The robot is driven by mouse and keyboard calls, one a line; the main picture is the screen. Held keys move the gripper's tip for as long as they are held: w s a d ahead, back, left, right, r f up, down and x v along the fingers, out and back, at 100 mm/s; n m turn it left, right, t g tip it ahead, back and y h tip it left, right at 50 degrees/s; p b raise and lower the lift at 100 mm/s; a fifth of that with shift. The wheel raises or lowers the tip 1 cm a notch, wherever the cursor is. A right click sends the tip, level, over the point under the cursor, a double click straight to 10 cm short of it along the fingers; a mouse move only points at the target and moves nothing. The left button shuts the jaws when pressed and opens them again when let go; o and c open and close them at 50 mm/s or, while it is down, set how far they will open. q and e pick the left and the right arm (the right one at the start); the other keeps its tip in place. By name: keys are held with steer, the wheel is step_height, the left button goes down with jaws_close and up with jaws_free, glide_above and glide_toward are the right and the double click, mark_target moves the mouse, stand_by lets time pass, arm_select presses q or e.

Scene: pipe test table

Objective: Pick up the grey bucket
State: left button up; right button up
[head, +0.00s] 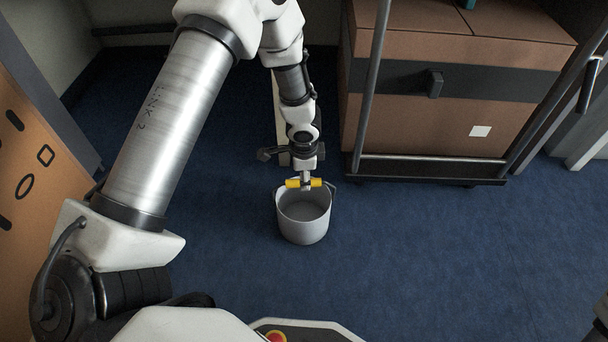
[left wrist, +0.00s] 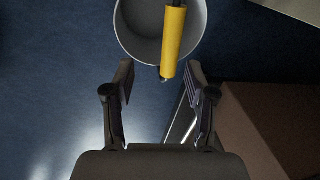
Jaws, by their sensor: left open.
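The grey bucket (head: 303,222) stands upright on the blue floor in the head view, with a yellow handle grip (head: 316,183) at its far rim side. In the left wrist view the bucket (left wrist: 140,35) is cut off by the top edge, and the yellow grip (left wrist: 173,45) hangs across it. My left gripper (left wrist: 160,85) is open and empty, its two fingers apart, with the lower end of the yellow grip just beyond the gap between the fingertips. In the head view my left gripper (head: 305,178) is right above the handle. My right gripper is not in view.
A cart with a brown box (head: 450,125) stands at the back right, close to the bucket; its metal rail (head: 430,159) runs along the front. An orange panel (head: 30,190) is at the left. The blue floor (head: 440,250) right of the bucket is clear.

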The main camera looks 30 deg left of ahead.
arm_select(q)
steer(key=shift+w+a+f, duration=0.5)
steer(key=shift+w+f, duration=0.1)
steer(key=shift+w, duration=0.05)
steer(key=shift+a+f+b, duration=0.1)
steer(key=shift+f+b, duration=0.1)
steer(key=shift+b, duration=0.3)
steer(key=f+b, duration=0.1)
steer(key=f, duration=0.1)
steer(key=f+b, duration=0.1)
steer(key=f, duration=0.1)
steer(key=w+f+b, duration=0.1)
steer(key=f, duration=0.1)
steer(key=shift+a+f+b, duration=0.25)
steer(key=shift+f+b, duration=0.05)
steer(key=shift+r, duration=0.15)
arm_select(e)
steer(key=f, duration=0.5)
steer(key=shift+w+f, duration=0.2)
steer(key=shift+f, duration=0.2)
arm_select(q)
steer(key=shift+f, duration=0.25)
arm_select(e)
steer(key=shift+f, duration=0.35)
arm_select(q)
steer(key=shift+c, duration=0.4)
jaws_close()
